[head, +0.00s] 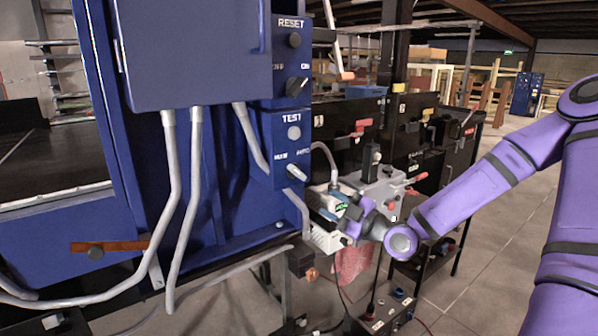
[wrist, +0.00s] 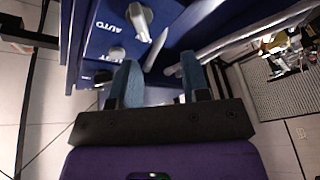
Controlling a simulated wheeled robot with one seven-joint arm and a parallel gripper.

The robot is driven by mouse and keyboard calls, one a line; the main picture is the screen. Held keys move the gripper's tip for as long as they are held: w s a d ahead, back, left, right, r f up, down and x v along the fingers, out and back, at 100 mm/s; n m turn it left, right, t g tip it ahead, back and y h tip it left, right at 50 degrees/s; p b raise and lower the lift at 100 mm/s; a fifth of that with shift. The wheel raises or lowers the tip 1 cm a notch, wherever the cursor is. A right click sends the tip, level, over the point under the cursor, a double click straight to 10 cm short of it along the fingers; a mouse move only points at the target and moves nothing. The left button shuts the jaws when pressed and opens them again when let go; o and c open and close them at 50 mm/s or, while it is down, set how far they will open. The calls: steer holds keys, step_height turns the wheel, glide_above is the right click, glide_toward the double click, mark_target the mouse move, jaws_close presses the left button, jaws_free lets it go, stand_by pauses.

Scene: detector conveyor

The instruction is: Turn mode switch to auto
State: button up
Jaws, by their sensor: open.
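The mode switch (head: 296,172) is a light grey lever knob low on the blue control box, under the TEST button (head: 293,132). A label that reads AUTO is at its upper right, and another, hard to read, at its upper left. In the wrist view the mode switch (wrist: 142,22) is at the top, beside the AUTO lettering. Which label it points to is unclear. My gripper (head: 322,218) is below and right of the switch in the head view. In the wrist view my gripper (wrist: 160,78) has its two bluish fingers apart, empty, short of the switch.
A black rotary switch (head: 297,86) and a dark RESET button (head: 294,40) are higher on the box. Grey conduits (head: 170,200) hang below the blue cabinet. A grey machine with red knobs (head: 385,185) stands behind my wrist. Floor at right is open.

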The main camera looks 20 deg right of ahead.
mark_target(301, 176)
steer(key=shift+t, duration=0.7)
steer(key=x, duration=0.3)
steer(key=d+r+x, duration=0.1)
steer(key=x, duration=0.7)
steer(key=shift+w+d+r, duration=0.1)
steer(key=shift+w+r, duration=0.1)
steer(key=shift+w, duration=0.1)
jaws_close()
